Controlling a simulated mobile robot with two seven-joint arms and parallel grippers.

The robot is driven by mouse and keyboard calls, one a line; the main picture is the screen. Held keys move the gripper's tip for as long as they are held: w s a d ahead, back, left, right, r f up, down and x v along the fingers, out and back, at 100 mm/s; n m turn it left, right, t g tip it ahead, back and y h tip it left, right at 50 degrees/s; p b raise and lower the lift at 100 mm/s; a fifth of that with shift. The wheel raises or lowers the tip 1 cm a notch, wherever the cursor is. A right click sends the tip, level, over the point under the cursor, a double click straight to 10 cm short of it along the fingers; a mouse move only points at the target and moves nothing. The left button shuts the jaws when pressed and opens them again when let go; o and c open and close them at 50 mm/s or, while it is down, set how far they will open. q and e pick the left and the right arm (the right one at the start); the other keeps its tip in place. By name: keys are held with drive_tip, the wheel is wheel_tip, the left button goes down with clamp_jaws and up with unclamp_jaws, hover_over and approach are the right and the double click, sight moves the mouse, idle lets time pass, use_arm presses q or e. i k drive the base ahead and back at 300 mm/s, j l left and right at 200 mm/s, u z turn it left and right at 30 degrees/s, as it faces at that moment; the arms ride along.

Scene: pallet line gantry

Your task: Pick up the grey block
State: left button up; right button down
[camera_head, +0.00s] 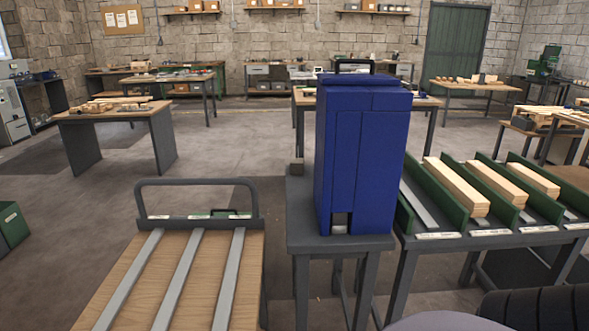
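A small grey-brown block (297,166) stands on the far left corner of the dark grey stand (302,232), just left of a tall blue cabinet (362,150). The cabinet has a small opening low on its front. A light grey piece (340,229) shows in that opening; its full shape is hidden. I cannot tell which of the two is the grey block. Neither of my grippers is in view.
A wooden cart (146,290) with three metal strips and a raised handle is at the left. At the right, a rack (475,238) with green dividers holds wooden planks (456,187). A workbench (115,115) stands farther back; open floor lies between.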

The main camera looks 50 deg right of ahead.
sight(296, 164)
drive_tip(key=i+j+u, duration=0.15)
drive_tip(key=j, duration=0.25)
drive_tip(key=i+j+u, duration=0.15)
drive_tip(key=j, duration=0.2)
drive_tip(key=i+j+u, duration=0.15)
drive_tip(key=j, duration=0.2)
drive_tip(key=i+j+u, duration=0.15)
drive_tip(key=j, duration=0.2)
drive_tip(key=i+j+u, duration=0.2)
drive_tip(key=i, duration=0.25)
drive_tip(key=i+j+u, duration=0.25)
drive_tip(key=i, duration=0.2)
drive_tip(key=i+z, duration=0.3)
drive_tip(key=i, duration=0.2)
drive_tip(key=i+j+z, duration=0.15)
drive_tip(key=i+z, duration=0.15)
drive_tip(key=i, duration=0.15)
drive_tip(key=i+l+z, duration=0.1)
drive_tip(key=i+z, duration=0.7)
drive_tip(key=z, duration=0.15)
drive_tip(key=i+z, duration=1)
drive_tip(key=i, duration=1)
drive_tip(key=i+j+z, duration=0.2)
drive_tip(key=i, duration=1.05)
drive_tip(key=l, duration=0.1)
